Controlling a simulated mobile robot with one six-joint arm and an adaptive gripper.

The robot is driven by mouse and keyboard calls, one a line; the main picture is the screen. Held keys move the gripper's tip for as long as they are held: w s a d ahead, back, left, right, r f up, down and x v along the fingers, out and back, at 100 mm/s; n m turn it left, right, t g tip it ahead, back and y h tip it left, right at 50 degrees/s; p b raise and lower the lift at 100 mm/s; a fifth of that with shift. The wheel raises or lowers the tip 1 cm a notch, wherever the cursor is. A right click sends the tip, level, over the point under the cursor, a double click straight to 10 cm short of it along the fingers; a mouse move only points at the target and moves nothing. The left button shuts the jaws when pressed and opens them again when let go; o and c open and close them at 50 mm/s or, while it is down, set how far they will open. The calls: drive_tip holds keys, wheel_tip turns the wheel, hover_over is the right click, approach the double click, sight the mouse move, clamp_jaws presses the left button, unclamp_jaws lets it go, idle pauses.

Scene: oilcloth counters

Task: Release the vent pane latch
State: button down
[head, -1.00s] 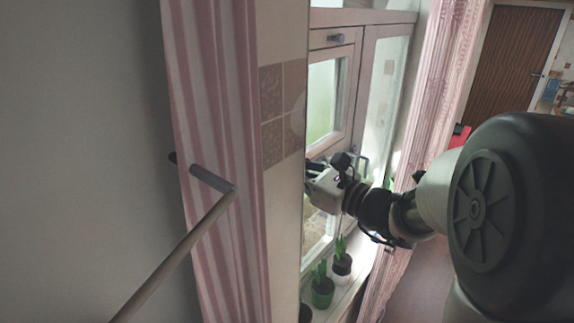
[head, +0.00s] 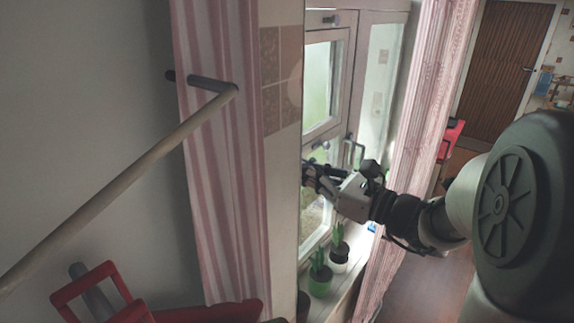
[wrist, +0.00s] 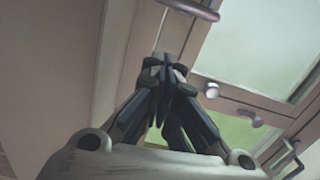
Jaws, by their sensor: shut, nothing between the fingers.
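A pale wooden window (head: 345,75) with a vent pane in its own frame stands beyond the tiled wall edge. A small dark catch (head: 330,18) sits on the rail above that pane. A bar handle (wrist: 190,8) and a small round knob (wrist: 211,89) on the window frame show in the wrist view, with a small catch (wrist: 250,117) beside the knob. I cannot tell which of these is the vent pane latch. My gripper (wrist: 163,62) is shut and empty, apart from the knob in the picture. In the head view my gripper (head: 312,176) is by the window, its tips partly hidden by the wall edge.
A bracket-like handle (head: 352,152) is on the window's right stile. Potted plants (head: 320,281) stand on the sill below my gripper. Pink striped curtains (head: 222,180) hang on both sides. A long rod (head: 120,185) crosses the left; a red object (head: 90,285) is at lower left.

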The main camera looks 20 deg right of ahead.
drive_tip(key=shift+v, duration=2.35)
